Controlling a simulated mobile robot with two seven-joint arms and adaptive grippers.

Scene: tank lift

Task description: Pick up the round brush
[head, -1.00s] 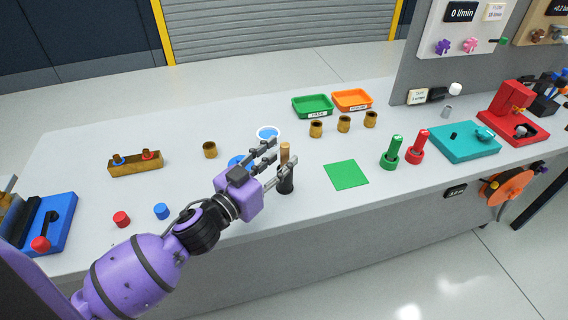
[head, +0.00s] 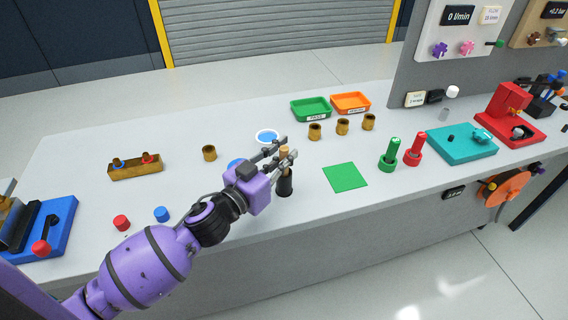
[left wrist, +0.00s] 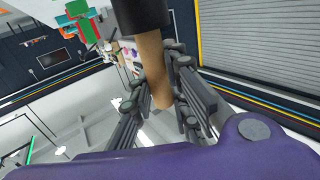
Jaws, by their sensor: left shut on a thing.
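The round brush shows in the head view as a tan wooden handle (head: 285,153) rising from a black cylinder (head: 285,185) on the bench. My left gripper (head: 284,151) is at the handle's top, with its fingers on both sides, shut on it. In the left wrist view the tan handle (left wrist: 156,75) lies between the fingers, with the black part (left wrist: 138,14) at the top edge. I cannot tell whether the black part is the brush's own or a holder. The bristles are hidden. My right gripper is out of view.
A green mat (head: 345,177) lies to the right of the brush. Green (head: 389,156) and red (head: 414,150) handled tools stand beyond it. Red (head: 121,223) and blue (head: 162,214) caps lie at left.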

